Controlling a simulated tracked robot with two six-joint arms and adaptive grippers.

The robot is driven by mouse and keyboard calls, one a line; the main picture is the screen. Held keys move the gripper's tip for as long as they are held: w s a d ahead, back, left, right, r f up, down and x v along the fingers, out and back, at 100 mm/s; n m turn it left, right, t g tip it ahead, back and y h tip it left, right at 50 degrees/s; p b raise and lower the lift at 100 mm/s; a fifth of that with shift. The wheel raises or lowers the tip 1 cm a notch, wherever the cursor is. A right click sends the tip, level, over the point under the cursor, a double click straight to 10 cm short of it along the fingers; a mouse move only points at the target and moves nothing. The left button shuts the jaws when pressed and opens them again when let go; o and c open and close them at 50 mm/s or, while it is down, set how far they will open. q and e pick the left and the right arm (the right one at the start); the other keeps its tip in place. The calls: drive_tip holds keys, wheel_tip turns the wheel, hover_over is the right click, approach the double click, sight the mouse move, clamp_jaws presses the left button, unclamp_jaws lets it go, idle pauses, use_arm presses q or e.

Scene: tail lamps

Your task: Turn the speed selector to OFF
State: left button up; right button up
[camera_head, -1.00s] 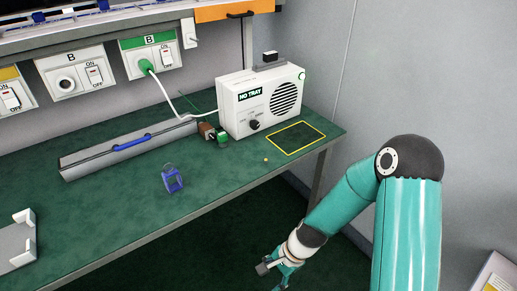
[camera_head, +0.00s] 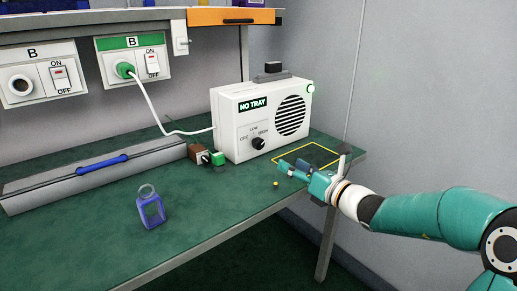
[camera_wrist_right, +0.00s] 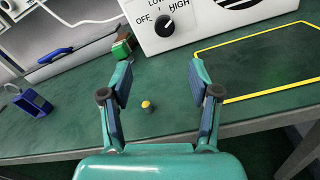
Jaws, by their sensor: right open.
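The speed selector is a black knob (camera_head: 258,143) on the front of a white box (camera_head: 228,118) labelled NO TRAY. OFF, LOW and HIGH are printed around it. The knob also shows in the right wrist view (camera_wrist_right: 165,25), where its pale mark seems to point up and right, though it is too small to be sure which label it meets. My right gripper (camera_head: 291,168) is open and empty over the bench, in front of and to the right of the knob, apart from it. In the right wrist view, the knob lies beyond the gap between the fingers (camera_wrist_right: 161,76). My left gripper is out of view.
A yellow outline (camera_head: 320,147) marks the bench right of the box. A small yellow-topped piece (camera_head: 276,184) stands near the front edge. A white cable (camera_head: 147,100) runs behind.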

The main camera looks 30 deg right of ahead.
sight(261, 145)
drive_tip(key=w, duration=0.9)
drive_tip(key=w+b, duration=0.1)
drive_tip(key=w, duration=0.4)
drive_tip(key=shift+w+a, duration=0.2)
drive_tip(key=shift+a, duration=0.05)
